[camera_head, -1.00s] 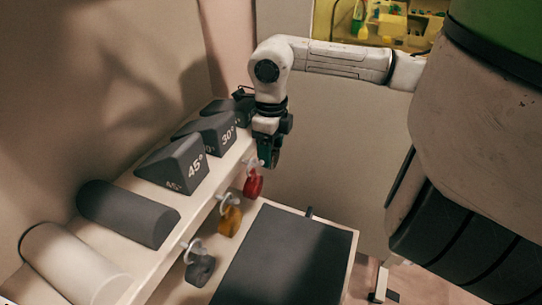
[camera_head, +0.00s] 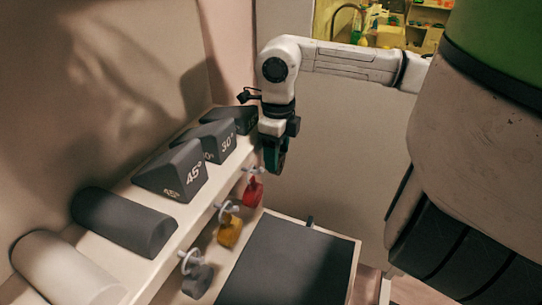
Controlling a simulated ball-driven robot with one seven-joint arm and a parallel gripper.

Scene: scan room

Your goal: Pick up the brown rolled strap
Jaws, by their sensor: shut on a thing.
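My gripper (camera_head: 274,160) points down at the far end of the shelf row, just beyond and right of the red rolled strap. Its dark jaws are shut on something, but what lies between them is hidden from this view. I cannot make out a brown rolled strap for certain anywhere. A red rolled strap (camera_head: 253,192), a mustard-yellow one (camera_head: 230,233) and a grey one (camera_head: 198,281) hang from pale hooks along the shelf's front edge. The jaws look apart from the red strap.
The pale shelf (camera_head: 190,222) bears dark angle wedges (camera_head: 172,170), a dark half-round bolster (camera_head: 122,220) and a white roll (camera_head: 65,268). A dark-topped table (camera_head: 290,262) stands below, right of the hooks. A plain wall panel (camera_head: 340,150) stands behind my arm.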

